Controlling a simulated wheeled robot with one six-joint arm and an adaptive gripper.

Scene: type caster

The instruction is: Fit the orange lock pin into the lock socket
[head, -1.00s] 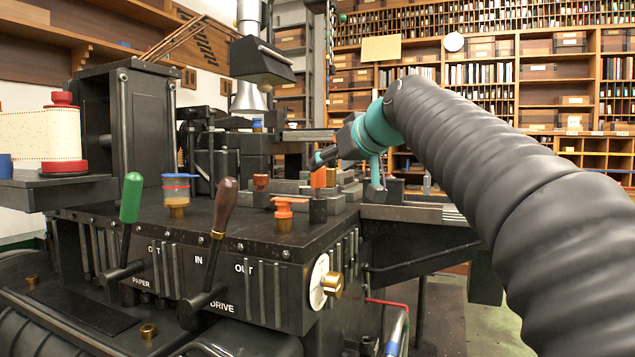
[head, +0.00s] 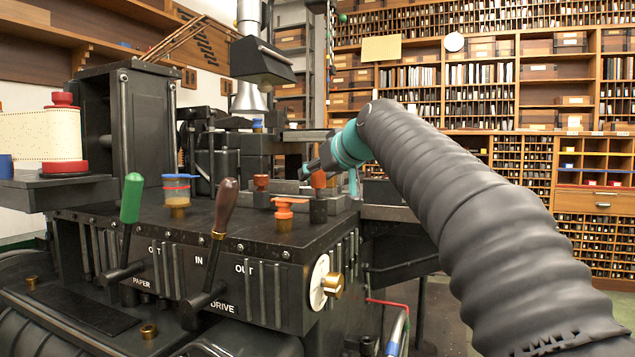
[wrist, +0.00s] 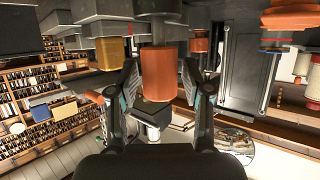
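The orange lock pin (head: 318,180) stands upright, its orange head above a dark cylinder (head: 318,209) on the right end of the black machine's top. In the wrist view, which looks upside down, the pin's orange head (wrist: 157,74) fills the space between the two fingers. My gripper (wrist: 159,80) is open around it, with narrow gaps showing on both sides. In the head view my gripper (head: 309,172) reaches the pin from the right and its fingertips are partly hidden. I cannot tell which part is the lock socket.
An orange flanged knob (head: 284,208) and a brownish-orange knob (head: 261,184) stand left of the pin. Grey blocks (head: 290,187) lie behind. Green (head: 131,198) and brown (head: 225,207) levers rise at the machine's front.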

